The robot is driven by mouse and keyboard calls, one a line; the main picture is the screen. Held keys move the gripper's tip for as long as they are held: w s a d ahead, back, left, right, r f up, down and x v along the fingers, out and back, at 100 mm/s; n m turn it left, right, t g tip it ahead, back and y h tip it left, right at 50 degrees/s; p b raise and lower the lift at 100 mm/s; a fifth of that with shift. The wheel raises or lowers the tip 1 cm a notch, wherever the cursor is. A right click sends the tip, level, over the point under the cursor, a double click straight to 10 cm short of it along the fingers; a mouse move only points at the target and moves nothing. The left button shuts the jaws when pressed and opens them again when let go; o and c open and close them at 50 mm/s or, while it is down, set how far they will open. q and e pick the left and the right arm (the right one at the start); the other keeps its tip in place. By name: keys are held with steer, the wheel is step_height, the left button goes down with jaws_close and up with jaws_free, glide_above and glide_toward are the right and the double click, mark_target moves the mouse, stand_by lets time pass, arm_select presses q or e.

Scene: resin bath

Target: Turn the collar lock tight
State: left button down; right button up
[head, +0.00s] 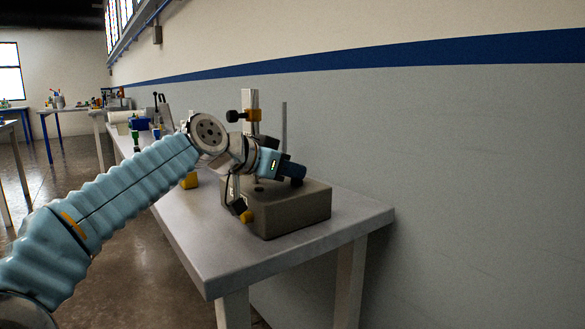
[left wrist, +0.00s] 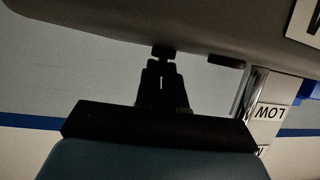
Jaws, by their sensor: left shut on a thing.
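My left gripper (head: 290,170) reaches over a grey box-shaped base (head: 290,211) on the bench; its fingertips are hard to make out in the head view. In the left wrist view its dark fingers (left wrist: 162,64) are shut on a small black knob-like piece (left wrist: 164,51) close to the grey body (left wrist: 150,22). I cannot tell for sure whether this piece is the collar lock. My right gripper is not in view.
The grey bench (head: 190,232) runs back along the wall, with its front right corner bare. A thin metal rod (head: 284,116) stands behind the hand. An upside-down LOW label (left wrist: 269,113) shows in the left wrist view. Other equipment stands farther back.

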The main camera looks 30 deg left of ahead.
arm_select(q)
steer(key=shift+f+m+g+h, duration=0.3)
steer(key=shift+f+m+h, duration=0.05)
steer(key=shift+m+h, duration=0.15)
steer(key=c, duration=1.2)
jaws_free()
steer(key=shift+w, duration=0.1)
steer(key=shift+c, duration=0.2)
steer(key=shift+r, duration=0.1)
steer(key=shift+a+r, duration=0.1)
steer(key=shift+a, duration=0.05)
steer(key=v, duration=1.3)
steer(key=shift+s+a, duration=0.2)
steer(key=shift+s, duration=0.15)
